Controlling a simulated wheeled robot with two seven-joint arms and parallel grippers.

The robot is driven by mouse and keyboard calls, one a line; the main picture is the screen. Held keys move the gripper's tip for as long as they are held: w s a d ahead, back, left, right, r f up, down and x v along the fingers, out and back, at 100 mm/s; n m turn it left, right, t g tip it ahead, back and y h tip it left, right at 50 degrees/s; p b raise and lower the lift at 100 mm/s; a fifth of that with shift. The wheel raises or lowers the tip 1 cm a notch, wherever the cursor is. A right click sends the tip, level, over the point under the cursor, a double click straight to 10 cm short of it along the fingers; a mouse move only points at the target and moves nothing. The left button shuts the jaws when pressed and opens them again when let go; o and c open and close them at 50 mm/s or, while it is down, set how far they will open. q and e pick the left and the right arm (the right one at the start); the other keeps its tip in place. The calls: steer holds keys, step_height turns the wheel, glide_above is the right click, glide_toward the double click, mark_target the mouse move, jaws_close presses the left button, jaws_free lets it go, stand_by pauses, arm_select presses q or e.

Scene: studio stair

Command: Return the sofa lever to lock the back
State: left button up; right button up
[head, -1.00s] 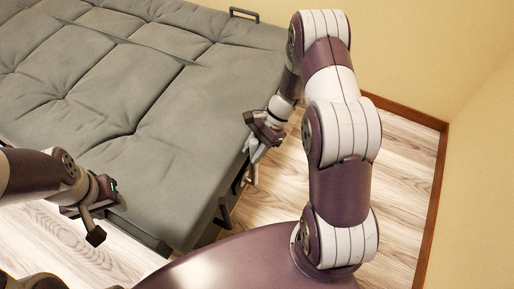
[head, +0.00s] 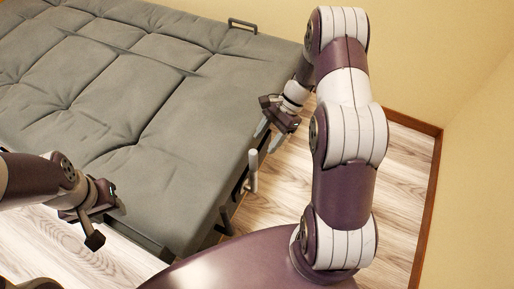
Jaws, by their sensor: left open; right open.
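The grey sofa (head: 110,100) lies flat as a wide padded surface across the left and centre of the head view. The sofa lever (head: 252,172) is a short pale rod at the sofa's right side, standing roughly upright. My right gripper (head: 268,139) is open just beyond the top of the lever, with its fingers pointing down. It looks empty and apart from the lever. My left gripper (head: 106,224) is open and empty at the lower left, near the sofa's near edge. The lever's lower mount is partly hidden by the sofa side.
A dark bracket (head: 226,221) sticks out of the sofa's near right side, and another dark handle (head: 243,24) is at its far edge. Wooden floor (head: 290,190) is free right of the sofa, up to the yellow wall (head: 480,160).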

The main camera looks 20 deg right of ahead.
arm_select(q)
step_height(320, 180, up, 4)
steer(key=shift+r+p, duration=0.1)
steer(key=shift+p, duration=1.1)
arm_select(e)
steer(key=v, duration=0.3)
steer(key=shift+d+r, duration=0.15)
steer(key=shift+r, duration=0.15)
